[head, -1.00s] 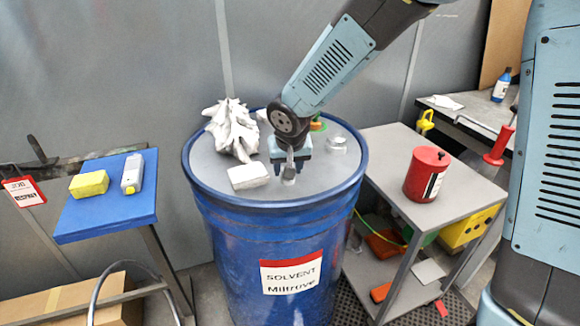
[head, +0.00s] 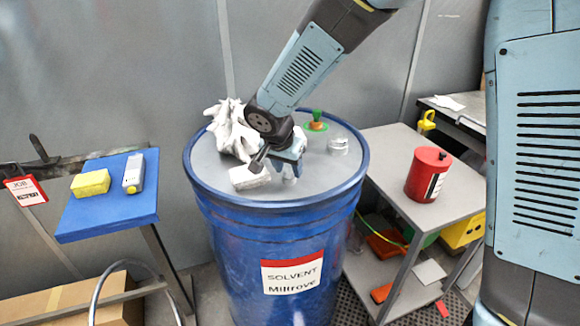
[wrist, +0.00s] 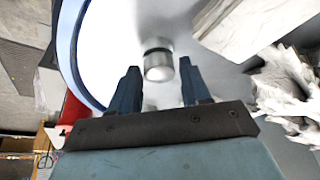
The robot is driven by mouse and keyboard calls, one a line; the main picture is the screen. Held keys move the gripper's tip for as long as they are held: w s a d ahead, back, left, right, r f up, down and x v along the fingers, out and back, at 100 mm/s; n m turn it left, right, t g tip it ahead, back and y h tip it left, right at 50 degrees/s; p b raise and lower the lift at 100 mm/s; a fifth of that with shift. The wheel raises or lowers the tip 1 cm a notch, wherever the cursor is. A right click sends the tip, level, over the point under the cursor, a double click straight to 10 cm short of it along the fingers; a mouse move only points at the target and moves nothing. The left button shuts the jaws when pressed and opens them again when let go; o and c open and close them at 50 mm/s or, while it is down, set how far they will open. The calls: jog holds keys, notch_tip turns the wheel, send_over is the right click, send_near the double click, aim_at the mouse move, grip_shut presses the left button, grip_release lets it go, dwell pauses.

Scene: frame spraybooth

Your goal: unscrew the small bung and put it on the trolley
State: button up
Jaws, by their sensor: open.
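My gripper (head: 288,172) is over the front middle of the drum's grey lid, tilted and open. In the wrist view, the small silver bung (wrist: 158,66), a short cylinder with a dark ring, shows between the tips of my open fingers (wrist: 160,82), with a gap on each side. In the head view my gripper mostly hides it. I cannot tell whether it is still seated in the lid. A wider silver cap (head: 338,147) sits on the lid further right. The grey trolley (head: 395,155) stands right of the drum.
On the blue drum (head: 225,235) lie a crumpled white rag (head: 228,128), a white block (head: 248,178) and a green-and-orange piece (head: 317,121). A red can (head: 428,174) stands on the trolley, with bare top around it. A blue stand (head: 105,208) is at left.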

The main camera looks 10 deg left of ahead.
aim_at(287, 170)
jog(key=m, duration=0.2)
jog(key=m+h, duration=0.1)
jog(key=m, duration=0.1)
jog(key=shift+a+g+h, duration=0.15)
jog(key=shift+g+h, duration=0.15)
jog(key=m+g+h, duration=0.1)
jog(key=m, duration=0.4)
jog(key=shift+w, duration=0.15)
jog(key=c, duration=0.7)
jog(key=shift+r, duration=0.2)
jog(key=shift+r, duration=1.9)
